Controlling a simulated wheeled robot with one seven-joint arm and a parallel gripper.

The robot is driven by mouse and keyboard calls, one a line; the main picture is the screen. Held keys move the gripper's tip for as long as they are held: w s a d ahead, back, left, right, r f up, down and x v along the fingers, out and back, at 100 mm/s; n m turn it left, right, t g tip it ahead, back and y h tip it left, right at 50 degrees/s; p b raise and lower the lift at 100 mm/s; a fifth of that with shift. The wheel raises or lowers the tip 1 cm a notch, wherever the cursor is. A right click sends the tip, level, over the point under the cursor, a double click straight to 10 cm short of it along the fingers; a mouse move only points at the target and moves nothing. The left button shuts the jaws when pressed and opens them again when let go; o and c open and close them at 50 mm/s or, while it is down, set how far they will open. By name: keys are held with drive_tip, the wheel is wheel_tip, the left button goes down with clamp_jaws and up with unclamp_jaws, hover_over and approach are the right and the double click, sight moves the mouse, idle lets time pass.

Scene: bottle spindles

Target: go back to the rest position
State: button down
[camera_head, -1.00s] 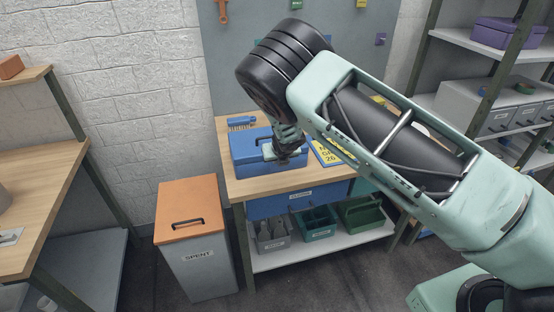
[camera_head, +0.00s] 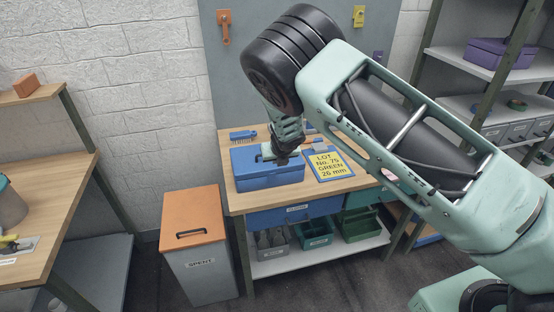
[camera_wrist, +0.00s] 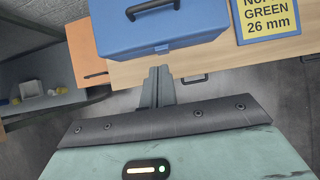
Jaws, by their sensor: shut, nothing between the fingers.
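My gripper (camera_head: 284,157) shows in the head view over the back right part of the blue box on the workbench. In the wrist view my gripper (camera_wrist: 160,82) has its two fingers together with nothing between them. The blue box (camera_head: 266,178) has its lid closed and a dark handle. It also shows in the wrist view (camera_wrist: 185,30), beyond the fingertips. In the head view my arm hides part of the bench's right side.
A yellow lot sign (camera_head: 331,165) reading green 26 mm lies on the workbench (camera_head: 245,203) beside the box. A blue brush (camera_head: 243,135) lies behind it. The orange-lidded SPENT bin (camera_head: 196,250) stands left. Tables and shelving flank the bench; dark floor shows in front.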

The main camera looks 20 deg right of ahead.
idle(0.3)
drive_tip(key=s+a+r+m+g+b, duration=0.1)
drive_tip(key=s+a+r+m+b, duration=0.15)
drive_tip(key=s+m, duration=0.35)
drive_tip(key=s+a+r+m+b, duration=0.1)
drive_tip(key=s+m+b, duration=0.3)
drive_tip(key=s+m, duration=0.15)
drive_tip(key=s+a+r+m+g+b, duration=0.1)
drive_tip(key=s+a+r+m+b, duration=0.15)
drive_tip(key=s+m, duration=0.35)
drive_tip(key=s+m+g+b, duration=0.4)
drive_tip(key=s+m+b, duration=0.3)
drive_tip(key=s, duration=2.1)
drive_tip(key=d+m, duration=0.1)
drive_tip(key=m, duration=0.2)
drive_tip(key=shift+s+r+g+y, duration=0.25)
drive_tip(key=shift+r+g+y, duration=0.05)
drive_tip(key=shift+r+y, duration=0.1)
drive_tip(key=shift+m, duration=0.25)
